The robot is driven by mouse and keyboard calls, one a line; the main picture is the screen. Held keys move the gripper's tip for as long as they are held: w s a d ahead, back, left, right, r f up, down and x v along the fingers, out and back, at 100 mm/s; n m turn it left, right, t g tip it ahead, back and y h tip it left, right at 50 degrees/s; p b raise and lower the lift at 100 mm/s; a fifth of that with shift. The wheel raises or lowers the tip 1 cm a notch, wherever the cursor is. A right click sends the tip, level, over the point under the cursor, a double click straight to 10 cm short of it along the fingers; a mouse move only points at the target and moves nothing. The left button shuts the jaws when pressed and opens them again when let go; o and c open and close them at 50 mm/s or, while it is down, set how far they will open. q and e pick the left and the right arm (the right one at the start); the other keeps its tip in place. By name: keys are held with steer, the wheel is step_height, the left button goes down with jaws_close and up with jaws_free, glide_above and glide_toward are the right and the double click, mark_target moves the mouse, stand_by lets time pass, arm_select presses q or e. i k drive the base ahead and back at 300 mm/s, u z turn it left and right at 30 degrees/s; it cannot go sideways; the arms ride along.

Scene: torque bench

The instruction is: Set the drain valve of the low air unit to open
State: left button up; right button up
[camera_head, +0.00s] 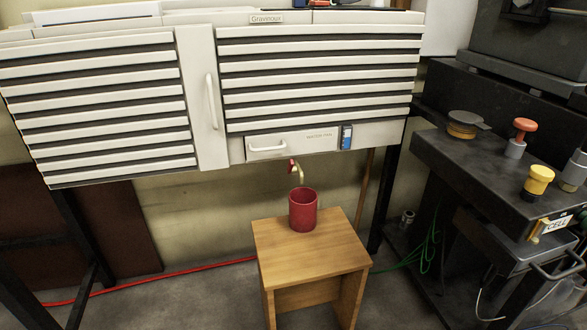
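The low air unit (205,150) is a wide off-white louvred cabinet on dark legs, filling the upper left and middle of the head view. Under its lower edge, right of its middle, hangs a small brass drain spout with a red-handled drain valve (292,166). The handle is small, and I cannot tell its setting. A red cup (303,210) stands upright on a wooden stool (280,241), just below the spout. Neither of my grippers shows in this view.
A dark bench (480,180) at the right carries an orange knob (524,126), a yellow knob (538,180) and a lidded round tin (463,123). A red hose (150,280) and green cables (428,250) lie on the floor. The floor left of the stool is mostly clear.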

mark_target(291, 169)
steer(key=z, duration=0.55)
steer(key=k, duration=1.25)
steer(key=u, duration=0.5)
steer(key=i, duration=1.65)
steer(key=z, duration=0.4)
